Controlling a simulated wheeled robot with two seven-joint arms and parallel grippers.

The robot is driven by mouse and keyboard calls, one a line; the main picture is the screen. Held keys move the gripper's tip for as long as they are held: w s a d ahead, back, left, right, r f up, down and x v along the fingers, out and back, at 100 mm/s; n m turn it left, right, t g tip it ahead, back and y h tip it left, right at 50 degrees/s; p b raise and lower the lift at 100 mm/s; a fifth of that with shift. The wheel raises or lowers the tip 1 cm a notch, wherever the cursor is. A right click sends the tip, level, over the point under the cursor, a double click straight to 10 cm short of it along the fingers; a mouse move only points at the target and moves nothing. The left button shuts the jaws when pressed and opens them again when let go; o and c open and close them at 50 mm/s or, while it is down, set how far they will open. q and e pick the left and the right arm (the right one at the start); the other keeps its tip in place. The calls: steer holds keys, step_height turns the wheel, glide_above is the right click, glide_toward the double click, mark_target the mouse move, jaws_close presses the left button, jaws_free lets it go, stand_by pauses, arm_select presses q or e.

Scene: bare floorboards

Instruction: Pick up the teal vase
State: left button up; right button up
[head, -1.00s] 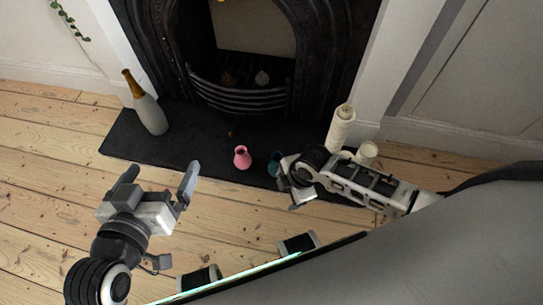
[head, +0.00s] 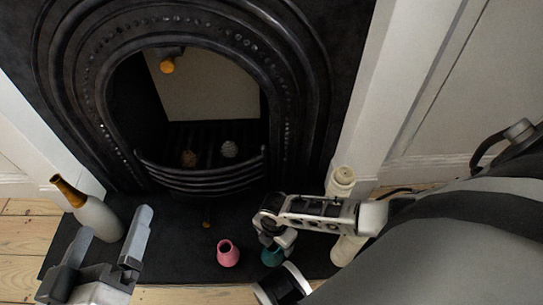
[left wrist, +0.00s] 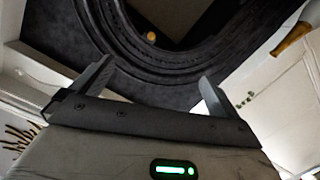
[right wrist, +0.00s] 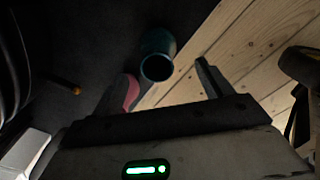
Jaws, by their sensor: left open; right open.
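The teal vase (head: 271,254) stands on the dark hearth, partly hidden behind my right arm in the head view. In the right wrist view the teal vase (right wrist: 157,56) shows its round open mouth, ahead of the fingers and roughly between them, apart from both. My right gripper (right wrist: 160,85) is open and empty; in the head view it is largely hidden by its own arm, right at the vase. My left gripper (head: 108,240) is open and empty at the lower left of the head view. In the left wrist view its fingers (left wrist: 155,78) are spread, facing the fireplace.
A pink vase (head: 228,254) stands just left of the teal one. A grey bottle with a brown neck (head: 98,218) stands at the hearth's left. The black fireplace (head: 200,170) rises behind the hearth (head: 180,265).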

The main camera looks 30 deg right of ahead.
mark_target(274, 246)
step_height(274, 246, down, 3)
steer(key=shift+r+b, duration=0.1)
steer(key=shift+b, duration=0.45)
steer(key=shift+f, duration=0.25)
steer(key=f+b, duration=0.2)
steer(key=f, duration=0.1)
steer(key=f+b, duration=0.1)
steer(key=b, duration=0.1)
steer(key=shift+w+a+f, duration=0.2)
steer(key=shift+a+f, duration=0.05)
arm_select(q)
step_height(274, 246, up, 7)
steer(key=w+m+t+h, duration=0.2)
steer(key=m+t+h, duration=0.1)
steer(key=m+t, duration=0.1)
steer(key=shift+w+a, duration=0.25)
steer(key=shift+a, duration=0.05)
arm_select(e)
steer(key=c, duration=1.2)
